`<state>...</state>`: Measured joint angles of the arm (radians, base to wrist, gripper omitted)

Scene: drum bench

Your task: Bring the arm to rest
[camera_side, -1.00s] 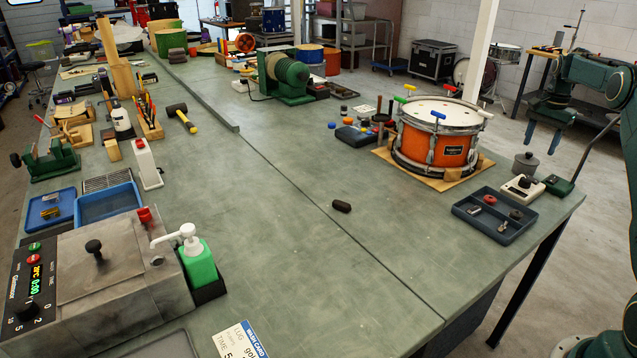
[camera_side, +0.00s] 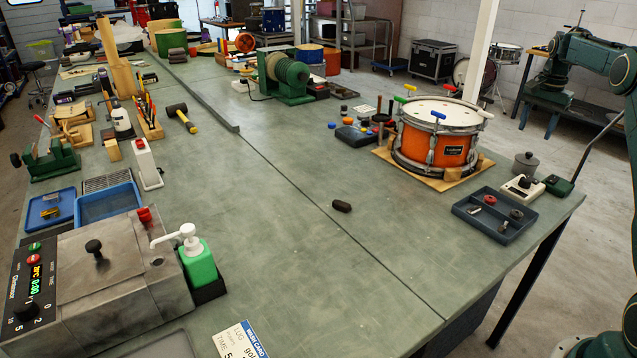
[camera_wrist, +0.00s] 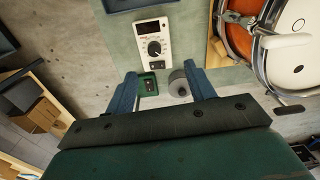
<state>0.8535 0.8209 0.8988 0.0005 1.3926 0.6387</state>
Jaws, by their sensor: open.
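My gripper (camera_side: 540,118) is at the right of the side view, raised above and beyond the bench's right end. Its two fingers point down and stand apart. In the wrist view my gripper (camera_wrist: 163,88) is open, with nothing held between the fingers. A grey lidded pot (camera_wrist: 179,83) and a small green box (camera_wrist: 148,85) appear below, in the gap between the fingers. In the side view the pot (camera_side: 525,162) and the green box (camera_side: 557,185) stand on the bench, apart from the gripper.
An orange drum (camera_side: 437,150) sits on a wooden board near the bench's right end. A white knobbed meter (camera_side: 522,189) and a dark parts tray (camera_side: 466,211) stand nearby. A dark small block (camera_side: 342,206) lies mid-bench, with clear bench around it.

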